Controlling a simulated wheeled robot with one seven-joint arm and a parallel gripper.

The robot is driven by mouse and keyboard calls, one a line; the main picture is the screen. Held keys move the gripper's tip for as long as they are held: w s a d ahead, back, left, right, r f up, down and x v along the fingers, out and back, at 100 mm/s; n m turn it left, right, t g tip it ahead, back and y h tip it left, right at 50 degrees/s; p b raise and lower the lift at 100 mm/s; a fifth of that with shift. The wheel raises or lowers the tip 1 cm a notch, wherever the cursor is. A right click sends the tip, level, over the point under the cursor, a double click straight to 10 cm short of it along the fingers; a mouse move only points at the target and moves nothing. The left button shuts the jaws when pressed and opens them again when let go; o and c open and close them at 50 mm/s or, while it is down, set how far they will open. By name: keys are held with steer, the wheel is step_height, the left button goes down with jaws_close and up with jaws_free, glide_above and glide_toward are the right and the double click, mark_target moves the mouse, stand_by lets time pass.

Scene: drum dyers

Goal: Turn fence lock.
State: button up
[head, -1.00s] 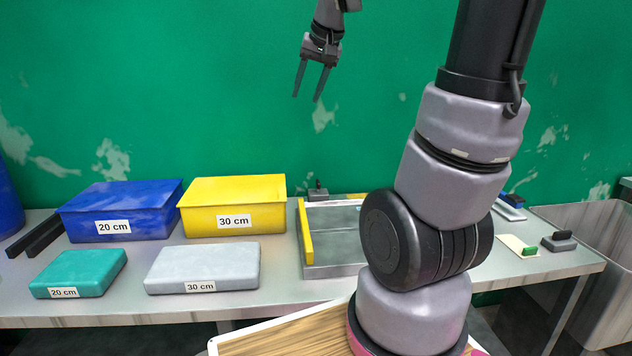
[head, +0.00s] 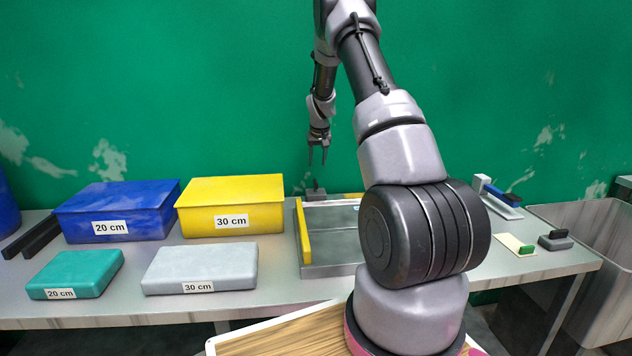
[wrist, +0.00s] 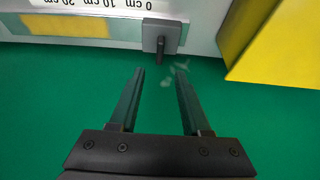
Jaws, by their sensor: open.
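The fence lock (head: 316,192) is a small dark grey block with an upright black handle at the back of the grey metal tray. In the wrist view the fence lock (wrist: 161,38) sits beside the scale strip, ahead of my fingertips. The yellow fence (head: 303,232) stands along the tray's left side. My gripper (head: 317,160) is open and points down, above and apart from the lock. In the wrist view my gripper (wrist: 160,69) has nothing between its fingers. My arm hides the right part of the tray.
A yellow 30 cm box (head: 232,207) and a blue 20 cm box (head: 117,211) stand left of the tray. Grey (head: 201,267) and teal (head: 77,274) blocks lie in front. The green wall (head: 230,80) is close behind.

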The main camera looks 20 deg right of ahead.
mark_target(316, 181)
steer(key=x, duration=1)
steer(key=shift+w+f, duration=0.15)
steer(key=shift+f, duration=0.1)
jaws_close()
